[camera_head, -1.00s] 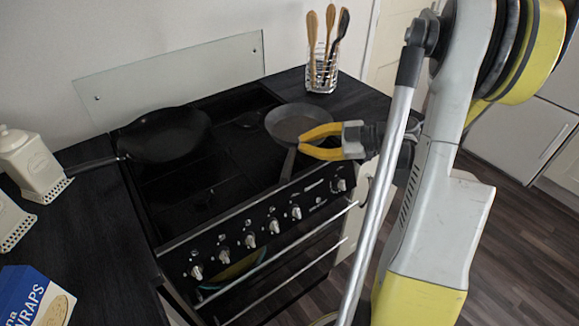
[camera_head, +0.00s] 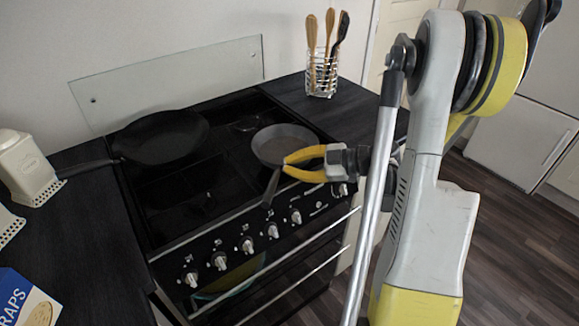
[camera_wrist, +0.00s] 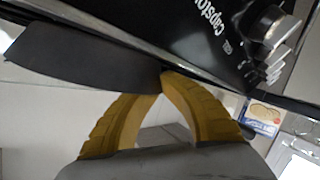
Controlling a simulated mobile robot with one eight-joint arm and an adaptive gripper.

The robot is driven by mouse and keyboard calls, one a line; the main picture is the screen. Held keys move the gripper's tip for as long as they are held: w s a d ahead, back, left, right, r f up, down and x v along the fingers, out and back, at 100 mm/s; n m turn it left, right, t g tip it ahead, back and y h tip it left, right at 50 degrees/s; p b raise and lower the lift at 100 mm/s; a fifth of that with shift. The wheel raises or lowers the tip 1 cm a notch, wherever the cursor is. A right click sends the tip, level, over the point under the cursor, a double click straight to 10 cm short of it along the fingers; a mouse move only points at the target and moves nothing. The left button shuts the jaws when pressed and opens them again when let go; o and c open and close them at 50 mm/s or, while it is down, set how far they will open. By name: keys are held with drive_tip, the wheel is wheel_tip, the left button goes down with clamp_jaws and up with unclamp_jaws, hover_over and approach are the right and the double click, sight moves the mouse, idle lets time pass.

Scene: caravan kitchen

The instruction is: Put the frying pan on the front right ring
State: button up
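The grey frying pan (camera_head: 284,147) is over the right side of the black hob (camera_head: 205,205), towards the front. Its handle points to the front edge, above the knobs. My gripper (camera_head: 286,165) has its yellow fingers closed together at the handle, near the pan's rim, coming from the right. In the wrist view the fingertips (camera_wrist: 163,76) meet at the dark handle (camera_wrist: 85,58). I cannot tell whether the pan touches the hob or is slightly raised. The front right ring is hidden under the pan and fingers.
A larger black pan (camera_head: 163,137) sits on the back left of the hob, its handle over the left worktop. A utensil rack (camera_head: 321,77) stands behind right. White canisters (camera_head: 28,168) and a wraps box (camera_head: 25,300) are at left. Knobs (camera_head: 272,230) line the front.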

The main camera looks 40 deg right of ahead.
drive_tip(key=o, duration=0.4)
drive_tip(key=shift+o, duration=0.2)
drive_tip(key=shift+r, duration=0.15)
